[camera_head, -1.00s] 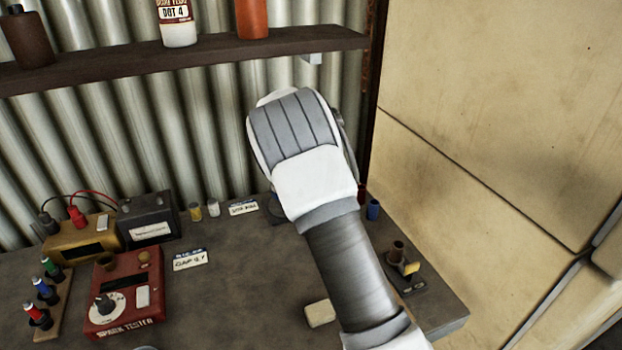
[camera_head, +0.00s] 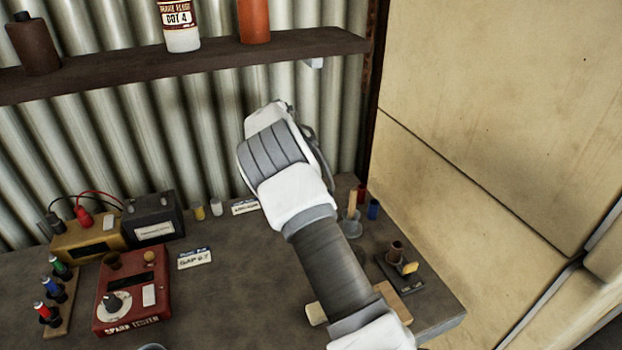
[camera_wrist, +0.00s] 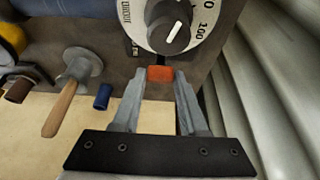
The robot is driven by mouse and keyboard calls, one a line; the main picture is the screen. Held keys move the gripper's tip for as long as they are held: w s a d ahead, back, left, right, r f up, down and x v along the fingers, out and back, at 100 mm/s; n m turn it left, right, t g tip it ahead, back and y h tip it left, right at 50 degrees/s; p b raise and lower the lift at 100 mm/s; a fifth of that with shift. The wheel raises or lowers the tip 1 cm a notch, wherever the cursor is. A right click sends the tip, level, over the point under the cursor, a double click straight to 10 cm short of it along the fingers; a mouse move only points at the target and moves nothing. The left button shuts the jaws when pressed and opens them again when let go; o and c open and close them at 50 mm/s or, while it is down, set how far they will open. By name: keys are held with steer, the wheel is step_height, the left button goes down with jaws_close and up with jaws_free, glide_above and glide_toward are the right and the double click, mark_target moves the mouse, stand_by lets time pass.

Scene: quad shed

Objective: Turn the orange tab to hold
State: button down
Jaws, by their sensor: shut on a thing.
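The orange tab (camera_wrist: 161,73) shows in the wrist view, just below a round white dial face (camera_wrist: 185,40) with a black knob (camera_wrist: 170,24). The dial face carries dark markings, only partly readable. My gripper (camera_wrist: 160,79) has one finger on each side of the tab and is shut on it. No word "hold" is legible. In the head view my own wrist and forearm hide the tab, the dial and my fingers.
A red spark tester (camera_head: 131,290), a battery-like black box (camera_head: 153,218) and small labels stand on the bench left of my arm. A wooden-handled tool (camera_head: 352,202) and a blue cylinder (camera_head: 373,209) stand right. A shelf (camera_head: 210,58) with bottles runs above.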

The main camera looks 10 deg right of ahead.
stand_by(0.3)
steer(key=shift+c, duration=2.2)
jaws_free()
steer(key=v, duration=0.7)
steer(key=shift+r, duration=0.3)
steer(key=shift+s+a, duration=0.1)
steer(key=shift+s, duration=0.05)
